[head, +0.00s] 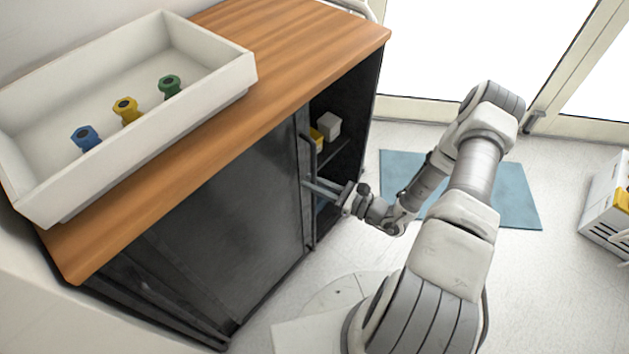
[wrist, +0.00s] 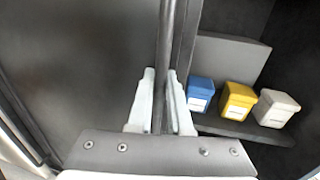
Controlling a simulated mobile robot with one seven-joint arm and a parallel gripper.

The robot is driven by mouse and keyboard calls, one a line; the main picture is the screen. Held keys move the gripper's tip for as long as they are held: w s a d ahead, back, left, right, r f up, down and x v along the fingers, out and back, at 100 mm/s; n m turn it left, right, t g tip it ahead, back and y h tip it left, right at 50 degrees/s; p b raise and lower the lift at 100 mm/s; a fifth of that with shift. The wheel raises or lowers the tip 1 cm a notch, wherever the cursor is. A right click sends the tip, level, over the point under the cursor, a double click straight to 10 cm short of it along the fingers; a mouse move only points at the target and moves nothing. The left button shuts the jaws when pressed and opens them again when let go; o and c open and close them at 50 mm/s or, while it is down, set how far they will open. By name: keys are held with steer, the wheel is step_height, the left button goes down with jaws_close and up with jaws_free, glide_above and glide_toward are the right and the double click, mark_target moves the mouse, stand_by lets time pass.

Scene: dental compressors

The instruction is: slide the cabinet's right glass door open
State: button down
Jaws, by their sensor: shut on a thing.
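The cabinet's right glass door (head: 225,215) is a dark, glossy panel with a vertical bar handle (head: 310,160) near its right edge. My gripper (head: 308,184) is shut on this handle. In the wrist view the two pale fingertips (wrist: 160,100) stand on either side of the dark upright handle (wrist: 166,60), with the door panel (wrist: 80,60) to the left. To the right of the door edge the cabinet is open, and its dark inside shows. The far left part of the cabinet front is partly hidden under the worktop's overhang in the head view.
Inside, blue (wrist: 200,93), yellow (wrist: 237,101) and white (wrist: 276,107) boxes stand on a shelf (wrist: 240,128). A white tray (head: 225,88) with blue, yellow and green knobs sits on the wooden worktop (head: 290,45). A blue mat (head: 520,195) and a white crate (head: 605,205) lie on the floor.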

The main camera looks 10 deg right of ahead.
steer(key=c, duration=1.1)
jaws_free()
steer(key=shift+d, duration=0.1)
steer(key=shift+d, duration=0.1)
steer(key=p+v, duration=0.2)
steer(key=v, duration=1.5)
steer(key=shift+s, duration=0.2)
